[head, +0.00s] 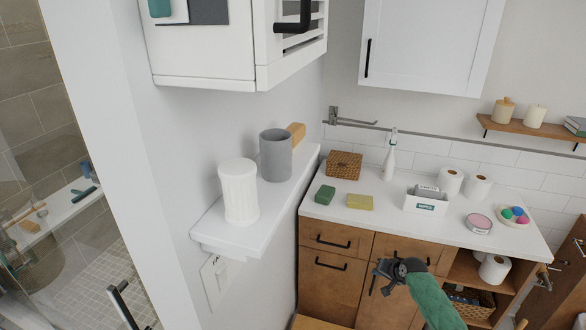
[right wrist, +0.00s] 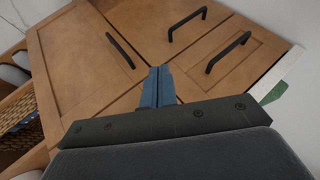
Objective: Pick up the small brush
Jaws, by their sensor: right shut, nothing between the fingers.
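I cannot clearly identify a small brush. At the far left of the head view, a teal handled item (head: 84,194) that may be a brush lies on a white ledge, behind the shower glass. Wooden-coloured pieces (head: 28,226) lie farther along that ledge, too small to tell. My right gripper (head: 381,268) is in front of the wooden cabinet, below the counter. In the right wrist view its blue fingers (right wrist: 158,86) are together and empty, pointing at the cabinet fronts. My left gripper is not in view.
A white wall shelf (head: 222,226) holds a ribbed white cup (head: 239,190) and a grey cup (head: 275,155). The white counter (head: 320,203) bears sponges, a basket, a spray bottle, a box and rolls. Cabinet handles (head: 331,261) stick out near my right gripper.

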